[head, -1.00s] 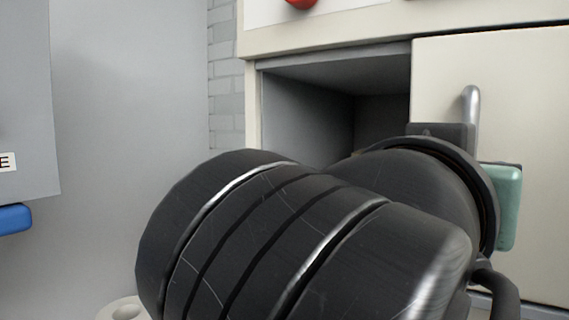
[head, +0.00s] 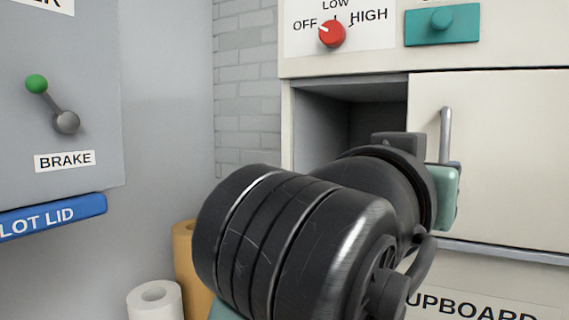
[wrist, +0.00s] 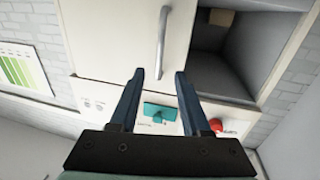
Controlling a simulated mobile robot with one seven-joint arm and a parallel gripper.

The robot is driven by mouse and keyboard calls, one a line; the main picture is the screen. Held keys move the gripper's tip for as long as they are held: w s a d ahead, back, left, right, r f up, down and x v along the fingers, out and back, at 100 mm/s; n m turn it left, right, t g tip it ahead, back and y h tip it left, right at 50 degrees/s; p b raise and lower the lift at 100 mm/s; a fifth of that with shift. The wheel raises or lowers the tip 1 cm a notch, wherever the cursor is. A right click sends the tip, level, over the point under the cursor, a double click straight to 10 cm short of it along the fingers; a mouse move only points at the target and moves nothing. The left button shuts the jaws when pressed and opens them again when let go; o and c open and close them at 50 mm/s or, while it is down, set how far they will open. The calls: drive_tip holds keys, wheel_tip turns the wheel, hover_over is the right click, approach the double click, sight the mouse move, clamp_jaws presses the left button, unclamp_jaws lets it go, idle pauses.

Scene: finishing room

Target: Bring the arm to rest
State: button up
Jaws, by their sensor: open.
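My gripper (wrist: 159,74) is open in the wrist view, its two dark blue fingers apart with nothing between them. Beyond the fingers are the cream cupboard front and its sliding door (wrist: 115,45) with a grey bar handle (wrist: 163,42). In the head view my black arm fills the lower middle, in front of the cupboard, and hides part of its opening. The fingers cannot be made out in the head view.
The cupboard's open compartment (head: 318,120) is beside the door (head: 500,150). A tan block (wrist: 221,18) is inside it. Above are a red knob (head: 332,34) and teal switch (head: 442,25). At left are a brake lever (head: 52,106), blue lid (head: 50,216) and upright rolls (head: 155,300).

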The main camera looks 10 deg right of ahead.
drive_tip(key=shift+w+d+f, duration=0.1)
drive_tip(key=shift+w+d, duration=0.05)
drive_tip(key=s+a+n+t+y+b, duration=0.2)
drive_tip(key=a+t+y, duration=0.4)
drive_tip(key=a, duration=0.4)
drive_tip(key=s+a+n+t+y+b, duration=0.3)
drive_tip(key=s+a+n+t+y, duration=0.2)
drive_tip(key=a+n+t+y, duration=0.2)
drive_tip(key=a+t, duration=0.2)
drive_tip(key=a, duration=0.1)
drive_tip(key=shift+s, duration=0.2)
